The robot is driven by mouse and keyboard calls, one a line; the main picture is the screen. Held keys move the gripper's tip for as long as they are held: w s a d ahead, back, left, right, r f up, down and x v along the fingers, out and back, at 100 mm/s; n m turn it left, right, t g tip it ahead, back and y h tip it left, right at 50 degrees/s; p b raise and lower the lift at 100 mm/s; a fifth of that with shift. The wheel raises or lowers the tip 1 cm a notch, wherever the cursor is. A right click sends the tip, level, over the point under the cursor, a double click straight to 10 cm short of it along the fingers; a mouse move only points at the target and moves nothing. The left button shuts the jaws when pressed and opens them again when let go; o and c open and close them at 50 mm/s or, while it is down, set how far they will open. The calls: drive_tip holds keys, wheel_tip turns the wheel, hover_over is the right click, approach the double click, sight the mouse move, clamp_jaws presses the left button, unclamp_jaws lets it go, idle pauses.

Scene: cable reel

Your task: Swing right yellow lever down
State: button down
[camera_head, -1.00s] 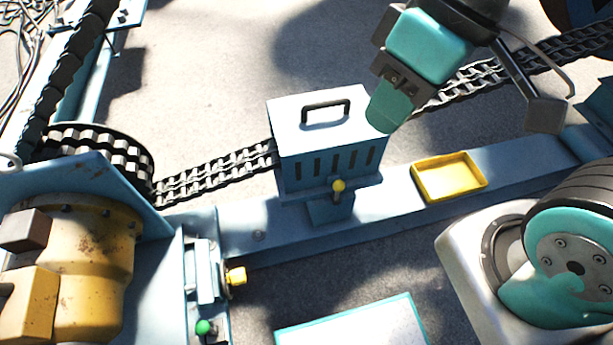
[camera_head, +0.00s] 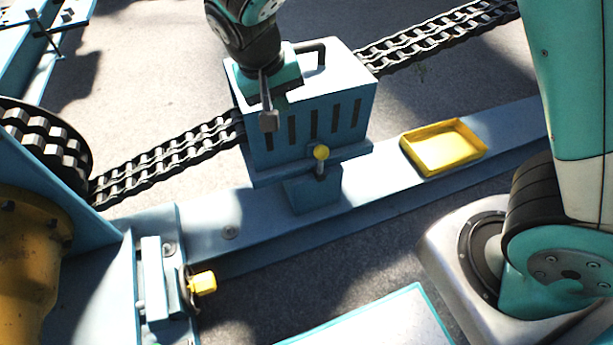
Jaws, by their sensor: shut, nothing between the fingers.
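A lever with a yellow ball knob (camera_head: 321,153) stands upright at the front foot of the blue-grey slotted box (camera_head: 345,113). A second yellow knob (camera_head: 203,283) sticks out of the bracket at the lower left. My gripper (camera_head: 284,78) is at the top left of the box, seen mostly from behind, covering part of its lid and left upper front. It is shut and empty, above and left of the lever knob and apart from it.
A chain (camera_head: 165,166) runs into the box from the left and out to the upper right. A yellow tray (camera_head: 444,148) sits on the blue beam (camera_head: 385,176) right of the lever. A white panel with a teal edge (camera_head: 385,322) lies in front. The space before the knob is clear.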

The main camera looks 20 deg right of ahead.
drive_tip(key=w+a+f+m+h+b, duration=0.1)
drive_tip(key=f+b, duration=0.1)
drive_tip(key=f, duration=0.4)
drive_tip(key=w+f+m+t+h+b, duration=0.1)
drive_tip(key=w+f+b, duration=0.1)
drive_tip(key=f, duration=0.4)
drive_tip(key=shift+w+a+f+h+b, duration=0.25)
drive_tip(key=shift+a+f+h+b, duration=0.15)
drive_tip(key=shift+b, duration=0.1)
drive_tip(key=shift+r, duration=0.1)
drive_tip(key=b, duration=0.4)
approach(321, 163)
drive_tip(key=shift+w+f, duration=1.55)
drive_tip(key=shift+w, duration=0.1)
drive_tip(key=shift+d, duration=0.5)
drive_tip(key=shift+d, duration=0.1)
